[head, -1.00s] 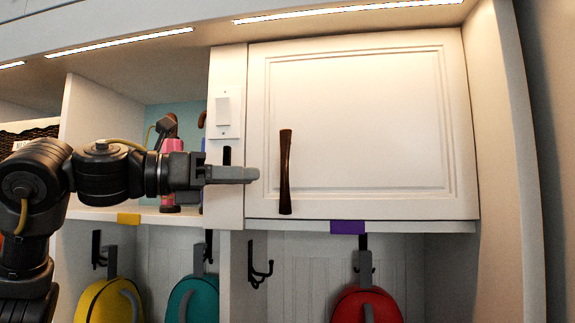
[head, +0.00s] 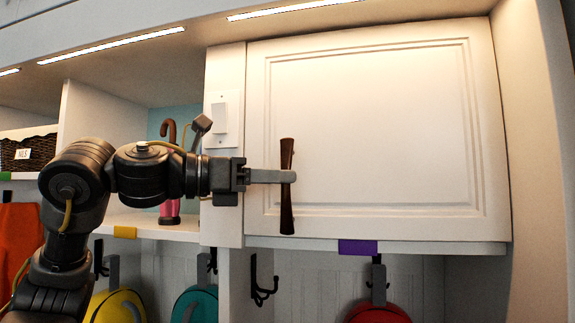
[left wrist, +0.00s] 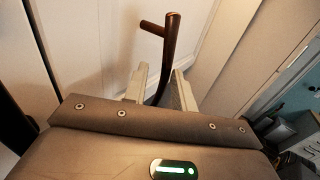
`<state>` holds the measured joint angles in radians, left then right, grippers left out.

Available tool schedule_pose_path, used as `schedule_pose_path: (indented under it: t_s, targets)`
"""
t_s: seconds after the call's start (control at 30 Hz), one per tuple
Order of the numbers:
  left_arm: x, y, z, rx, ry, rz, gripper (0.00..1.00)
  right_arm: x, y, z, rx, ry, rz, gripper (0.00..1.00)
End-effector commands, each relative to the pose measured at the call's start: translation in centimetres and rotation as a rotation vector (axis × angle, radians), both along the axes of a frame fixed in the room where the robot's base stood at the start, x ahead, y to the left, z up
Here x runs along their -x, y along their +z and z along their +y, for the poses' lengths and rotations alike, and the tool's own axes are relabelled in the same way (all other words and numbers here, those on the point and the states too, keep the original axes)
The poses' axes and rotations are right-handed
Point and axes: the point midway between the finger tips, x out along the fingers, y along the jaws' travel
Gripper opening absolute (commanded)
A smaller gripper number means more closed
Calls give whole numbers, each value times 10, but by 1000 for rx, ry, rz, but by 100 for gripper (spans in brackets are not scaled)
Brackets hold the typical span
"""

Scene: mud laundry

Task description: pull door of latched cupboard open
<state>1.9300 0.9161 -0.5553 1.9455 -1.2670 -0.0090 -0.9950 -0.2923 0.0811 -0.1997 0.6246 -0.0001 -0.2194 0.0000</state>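The white panelled cupboard door (head: 380,120) fills the right half of the head view and looks closed. Its dark brown upright bar handle (head: 287,215) is near the door's left edge. My left gripper (head: 286,176) is level at the handle's middle, its fingertips reaching the bar. In the left wrist view the handle (left wrist: 169,40) runs between the two fingers of the left gripper (left wrist: 161,85). The fingers stand apart, with a gap visible around the bar. No separate latch shows. My right gripper is not in view.
A white panel with a switch plate (head: 224,118) stands left of the door. Below are a purple tag (head: 358,247), a hook (head: 263,280) and hanging bags, one red (head: 378,313). A side wall (head: 545,170) bounds the right.

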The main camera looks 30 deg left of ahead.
Motion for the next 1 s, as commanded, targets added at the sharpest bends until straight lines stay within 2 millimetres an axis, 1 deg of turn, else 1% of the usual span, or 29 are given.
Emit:
schedule_pose_path:
  t_s: [0.03, 0.2, 0.4, 0.53, 0.73, 1.0]
  targets:
    - [-5, 3, -5, -1, -2, 1, 27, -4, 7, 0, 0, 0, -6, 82]
    - [-16, 2, -14, 0, -2, -1, 27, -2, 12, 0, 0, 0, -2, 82]
    - [-18, 0, -16, 0, -1, -1, 27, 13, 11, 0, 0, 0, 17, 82]
    - [-18, 0, -16, 0, -1, -1, 27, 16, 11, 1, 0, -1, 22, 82]
    - [-18, 0, -16, 1, -1, -1, 0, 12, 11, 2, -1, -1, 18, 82]
    - [-18, 0, -16, 1, -1, -1, 0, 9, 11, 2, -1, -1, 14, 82]
